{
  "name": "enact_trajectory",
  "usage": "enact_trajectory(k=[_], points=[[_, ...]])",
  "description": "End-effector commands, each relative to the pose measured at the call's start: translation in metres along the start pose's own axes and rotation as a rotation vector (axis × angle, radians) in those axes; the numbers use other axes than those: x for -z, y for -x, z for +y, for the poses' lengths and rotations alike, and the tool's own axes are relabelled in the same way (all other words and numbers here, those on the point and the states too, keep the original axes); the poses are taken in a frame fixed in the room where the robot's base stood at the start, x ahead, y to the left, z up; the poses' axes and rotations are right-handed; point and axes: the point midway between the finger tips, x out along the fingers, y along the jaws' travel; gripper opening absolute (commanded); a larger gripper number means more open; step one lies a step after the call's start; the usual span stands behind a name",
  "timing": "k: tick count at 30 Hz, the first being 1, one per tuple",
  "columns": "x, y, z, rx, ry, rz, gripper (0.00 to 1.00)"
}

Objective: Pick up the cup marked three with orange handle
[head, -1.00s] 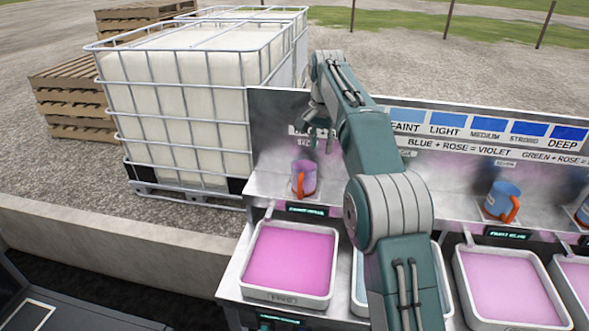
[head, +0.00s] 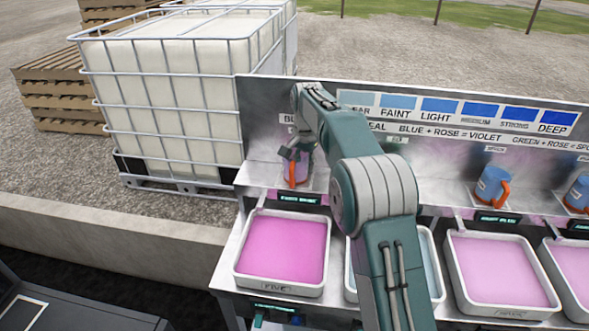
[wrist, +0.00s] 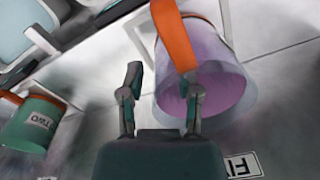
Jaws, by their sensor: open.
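A violet, see-through-looking cup (head: 302,169) with an orange handle stands on the steel shelf at the left end. It fills the upper right of the wrist view (wrist: 222,62), with its orange handle (wrist: 174,36) toward the top. No number on it can be read. My gripper (head: 293,153) is at this cup; in the wrist view its two fingers (wrist: 161,82) are apart. One finger overlaps the cup's mouth in the picture and the other is left of the cup.
A green cup (wrist: 30,125) marked TWO, with an orange handle, is at the wrist view's left. A blue cup (head: 490,184) with an orange handle stands right on the shelf. Pink-filled trays (head: 238,272) line the front. A back panel (head: 262,120) rises behind the shelf.

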Motion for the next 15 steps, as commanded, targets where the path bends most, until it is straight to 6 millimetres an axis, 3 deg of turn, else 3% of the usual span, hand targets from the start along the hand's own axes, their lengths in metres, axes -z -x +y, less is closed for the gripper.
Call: enact_trajectory(k=[3, 9, 10, 12, 13, 15], points=[[0.0000, -0.0095, 0.0005, 0.000, 0.000, -0.001, 0.44], [0.0003, -0.0104, 0.0003, 0.001, 0.000, 0.001, 0.44], [0.0003, -0.0104, 0.0003, 0.001, 0.000, 0.001, 0.40], [0.0003, -0.0103, 0.0003, 0.001, 0.000, 0.000, 0.08], [0.0003, -0.0103, 0.0003, 0.001, 0.000, 0.000, 0.00], [0.0003, -0.0103, 0.0003, 0.000, 0.000, 0.000, 0.00]])
